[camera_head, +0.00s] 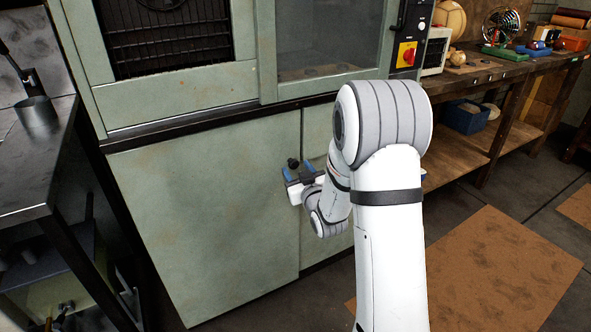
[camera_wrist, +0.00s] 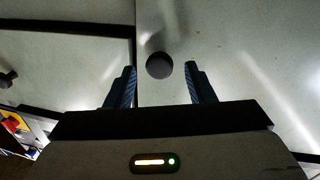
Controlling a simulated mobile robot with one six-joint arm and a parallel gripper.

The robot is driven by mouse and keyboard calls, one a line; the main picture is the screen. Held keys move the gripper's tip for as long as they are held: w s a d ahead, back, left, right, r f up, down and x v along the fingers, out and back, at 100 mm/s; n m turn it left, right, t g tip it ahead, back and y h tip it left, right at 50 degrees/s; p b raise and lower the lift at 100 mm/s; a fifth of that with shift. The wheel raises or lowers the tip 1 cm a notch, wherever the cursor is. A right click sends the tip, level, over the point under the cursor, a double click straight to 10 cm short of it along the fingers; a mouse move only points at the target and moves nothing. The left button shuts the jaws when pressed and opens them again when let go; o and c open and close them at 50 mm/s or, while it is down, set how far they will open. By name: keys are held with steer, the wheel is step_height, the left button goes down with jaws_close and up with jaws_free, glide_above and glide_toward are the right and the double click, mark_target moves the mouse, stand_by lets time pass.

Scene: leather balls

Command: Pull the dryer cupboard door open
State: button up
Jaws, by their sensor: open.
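The dryer cupboard door (camera_head: 205,215) is a pale green, worn panel below the dryer, and it looks shut against the seam at its right side. A round dark knob (camera_wrist: 159,66) shows in the wrist view on the pale door surface, close to a dark vertical seam. It also shows in the head view (camera_head: 293,163) as a small dark knob near the door's upper right edge. My gripper (camera_wrist: 160,85) is open, with one blue finger on each side of the knob and gaps between. The head view shows my gripper (camera_head: 299,172) at the knob, partly hidden by my arm.
A dark metal table (camera_head: 30,170) stands at the left. A wooden workbench (camera_head: 480,75) with balls and tools runs along the right. A brown mat (camera_head: 495,275) lies on the floor, and the floor in front of the door looks clear.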

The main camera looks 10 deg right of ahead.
steer(key=shift+w+a, duration=0.15)
steer(key=shift+w, duration=0.9)
steer(key=shift+c, duration=0.2)
